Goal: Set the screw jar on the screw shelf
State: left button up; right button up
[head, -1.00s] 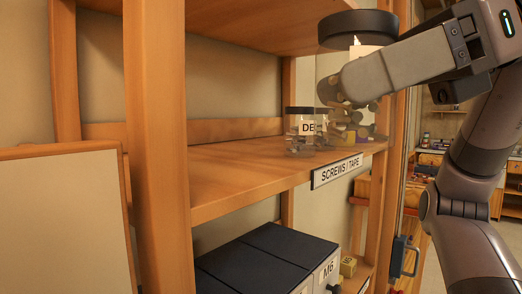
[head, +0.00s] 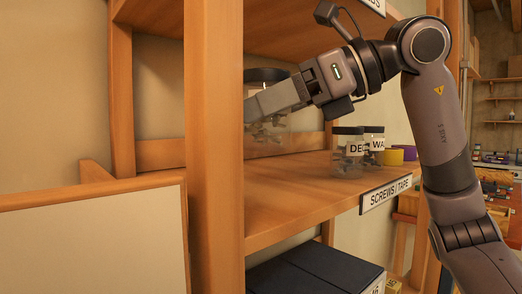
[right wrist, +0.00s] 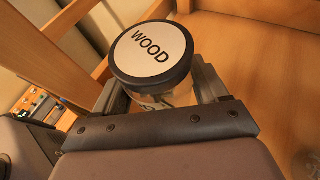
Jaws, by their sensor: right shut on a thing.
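The screw jar (head: 268,132) is clear with a dark lid, and screws show inside. In the right wrist view its lid (right wrist: 151,50) reads WOOD. My right gripper (head: 262,104) is shut around the jar and holds it roughly upright inside the bay. The screw shelf (head: 290,200) is a wooden board with a SCREWS / TAPE label (head: 386,194) on its front edge. The jar appears a little above the board, near the left post, which hides its left side. My left gripper is not in view.
Two lidded jars, one marked DE (head: 347,153) and one marked WA (head: 374,138), stand right of the held jar. Yellow tape (head: 394,157) and purple tape (head: 409,152) lie beyond. A wooden post (head: 213,150) bounds the bay's left. The left-front of the board is clear.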

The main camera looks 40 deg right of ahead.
aim_at(262, 127)
jog(key=f, duration=0.1)
jog(key=w+f, duration=0.1)
jog(key=shift+w+f+b, duration=0.25)
jog(key=shift+f+b, duration=0.05)
jog(key=shift+b, duration=0.05)
jog(key=shift+f+b, duration=0.45)
jog(key=shift+f, duration=1.55)
jog(key=shift+w+f, duration=0.15)
jog(key=shift+f, duration=0.2)
jog(key=o, duration=1.3)
jog(key=shift+o, duration=0.2)
